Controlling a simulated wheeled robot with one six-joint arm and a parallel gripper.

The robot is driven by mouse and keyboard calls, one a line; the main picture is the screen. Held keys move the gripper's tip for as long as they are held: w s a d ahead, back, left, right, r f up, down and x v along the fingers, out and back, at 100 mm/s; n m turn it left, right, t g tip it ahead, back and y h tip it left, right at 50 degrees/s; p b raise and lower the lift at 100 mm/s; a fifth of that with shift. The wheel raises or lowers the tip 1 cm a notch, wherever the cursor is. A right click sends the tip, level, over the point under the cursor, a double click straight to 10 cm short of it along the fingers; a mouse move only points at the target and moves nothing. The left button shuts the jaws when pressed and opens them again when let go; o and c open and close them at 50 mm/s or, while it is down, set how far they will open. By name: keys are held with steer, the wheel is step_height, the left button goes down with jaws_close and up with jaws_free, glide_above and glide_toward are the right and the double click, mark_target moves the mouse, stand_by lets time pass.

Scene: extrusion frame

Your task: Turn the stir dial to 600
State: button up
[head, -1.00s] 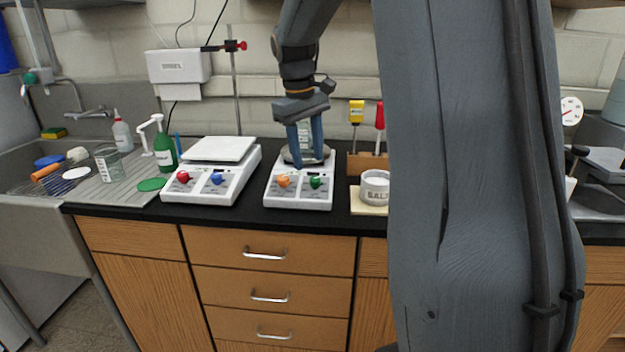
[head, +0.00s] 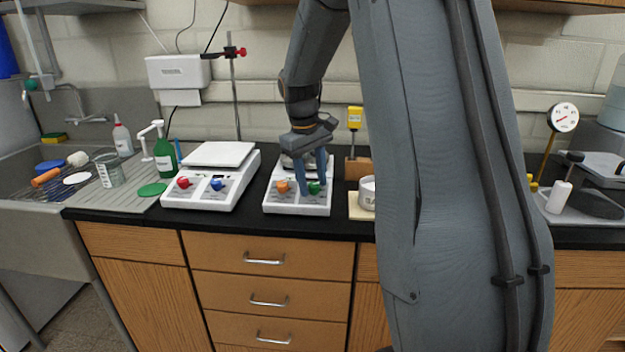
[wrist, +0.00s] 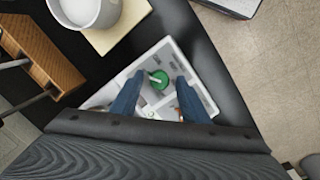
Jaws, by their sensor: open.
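The right-hand stirrer unit (head: 290,209) is white, with an orange dial (head: 282,187) and a green dial (head: 314,188) on its front panel. Its dial labels are too small to read, so I cannot tell which is marked stir. My gripper (head: 313,187) is open and points down over this panel. In the wrist view, my two blue fingers (wrist: 159,82) stand on either side of the green dial (wrist: 159,79), which has a pale pointer mark. I cannot tell whether they touch it. The rear of the unit is partly hidden by my gripper.
A second white unit (head: 199,196) with red and blue dials stands to the left. A white tub (head: 367,194) on a pale pad and a wooden tool holder (wrist: 40,53) are close on the right. The black counter edge lies in front.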

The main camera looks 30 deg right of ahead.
jaws_close()
steer(key=shift+m, duration=0.3)
steer(key=m+p, duration=0.1)
steer(key=m, duration=0.3)
steer(key=shift+d+r+y, duration=0.1)
steer(key=shift+y, duration=0.3)
steer(key=m+p, duration=0.1)
steer(key=m, duration=0.4)
steer(key=shift+d+m+y, duration=0.1)
steer(key=shift+m+y, duration=0.3)
steer(key=m, duration=0.3)
steer(key=m+t+p, duration=0.1)
steer(key=m, duration=0.2)
steer(key=shift+s+y, duration=0.15)
steer(key=shift+y, duration=0.15)
steer(key=m+t+p, duration=0.1)
steer(key=m+p, duration=0.1)
steer(key=m, duration=0.5)
steer(key=shift+s, duration=0.1)
